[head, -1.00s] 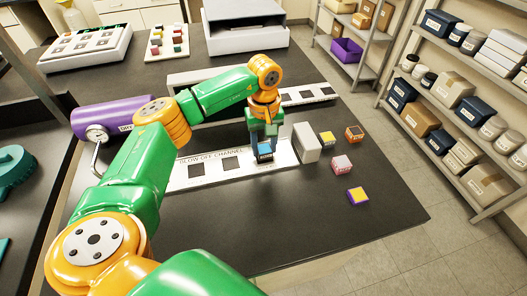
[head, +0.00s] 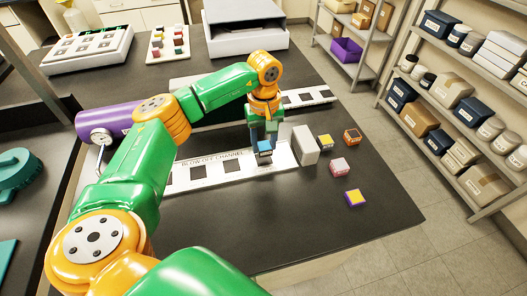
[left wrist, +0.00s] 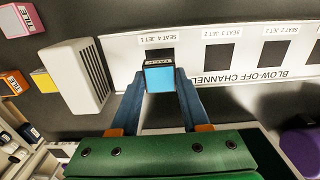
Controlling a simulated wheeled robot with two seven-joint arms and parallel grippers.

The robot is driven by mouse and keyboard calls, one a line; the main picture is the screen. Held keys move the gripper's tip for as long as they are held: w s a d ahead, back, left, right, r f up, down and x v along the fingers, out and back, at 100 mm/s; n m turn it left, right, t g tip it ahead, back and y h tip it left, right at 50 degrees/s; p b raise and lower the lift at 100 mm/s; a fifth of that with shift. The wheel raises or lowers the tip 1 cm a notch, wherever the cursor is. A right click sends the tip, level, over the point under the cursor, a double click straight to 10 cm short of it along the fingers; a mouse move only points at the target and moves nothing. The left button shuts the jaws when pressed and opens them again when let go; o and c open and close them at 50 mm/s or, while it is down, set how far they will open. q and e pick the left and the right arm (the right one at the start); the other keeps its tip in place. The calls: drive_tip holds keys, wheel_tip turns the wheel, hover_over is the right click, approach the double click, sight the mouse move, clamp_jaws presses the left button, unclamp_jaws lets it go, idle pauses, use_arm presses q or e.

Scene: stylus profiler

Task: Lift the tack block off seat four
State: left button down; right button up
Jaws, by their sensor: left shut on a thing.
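The tack block (left wrist: 160,76), blue with a dark labelled face, is between the fingers of my left gripper (left wrist: 158,100) in the left wrist view. In the head view the same block (head: 264,146) hangs under my left gripper (head: 263,138), which is shut on it. It is over the right end of the white blow-off channel strip (head: 185,188). Seat four (left wrist: 160,54) shows as a dark square just beyond the block, partly covered by it. The block appears slightly above the strip; the gap is hard to judge. My right gripper is not in view.
A pale grey block (head: 305,144) stands close right of the held block. Small labelled cubes, including a pink one (head: 339,168) and a purple-yellow one (head: 354,197), lie farther right. A purple cylinder (head: 105,118) is at left. The front of the bench is clear.

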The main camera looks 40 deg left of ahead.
sight(264, 145)
use_arm(q)
wheel_tip(264, 145, up, 5)
drive_tip(key=p, duration=0.4)
drive_tip(key=shift+r, duration=0.1)
idle(0.6)
